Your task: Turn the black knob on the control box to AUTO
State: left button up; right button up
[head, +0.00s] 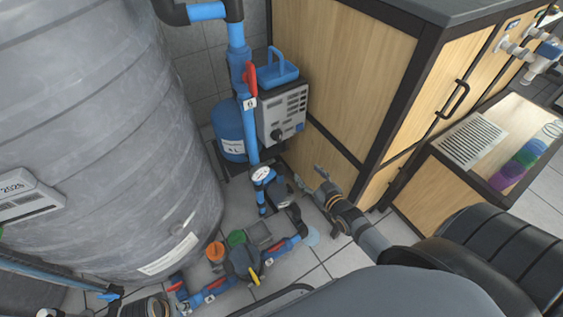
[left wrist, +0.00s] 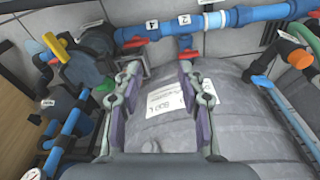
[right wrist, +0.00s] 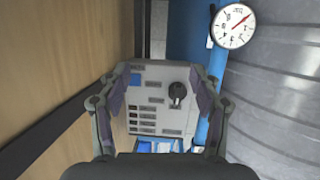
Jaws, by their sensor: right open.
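The control box (head: 285,112) is a light grey box beside the wooden cabinet, with a blue handled item on top. Its black knob (head: 278,135) is on the front face. In the right wrist view the box face (right wrist: 150,107) lies ahead between my fingers, with the black knob (right wrist: 178,97) right of centre. The labels are too small to read, so I cannot tell the knob's setting. My right gripper (head: 322,183) is open and empty, apart from the box and in front of it. My left gripper (left wrist: 159,78) is open and empty, facing the grey tank.
The large grey tank (head: 100,130) fills the left. A blue vertical pipe (head: 247,135) with a red valve handle (head: 250,79) and a pressure gauge (head: 262,174) stands close to the box's left. The wooden cabinet (head: 340,70) bounds the right. Pumps and pipes cover the floor.

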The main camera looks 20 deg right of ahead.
aim_at(280, 139)
jog(key=w+a+r+t+y+b, duration=0.2)
jog(key=a+r+t, duration=0.15)
jog(key=r, duration=0.45)
pick_arm(q)
jog(key=w+d+f+t+h+b, duration=0.1)
jog(key=d+f+t+b, duration=0.3)
jog(key=b, duration=0.3)
pick_arm(e)
jog(key=shift+n+g, duration=0.3)
jog(key=shift+g, duration=0.05)
jog(key=w, duration=0.5)
jog(key=w+a+f, duration=0.1)
jog(key=w, duration=0.2)
jog(key=shift+a, duration=0.1)
jog(key=shift+w+a+r, duration=0.1)
jog(key=shift+w+r, duration=0.15)
jog(key=shift+w, duration=0.7)
pick_arm(q)
jog(key=w+r+t, duration=0.2)
jog(key=w+r, duration=0.1)
jog(key=w, duration=0.2)
jog(key=shift+w+a+r, duration=0.25)
jog(key=shift+a+r, duration=0.1)
pick_arm(e)
jog(key=shift+r, duration=0.1)
jog(key=shift+c, duration=0.4)
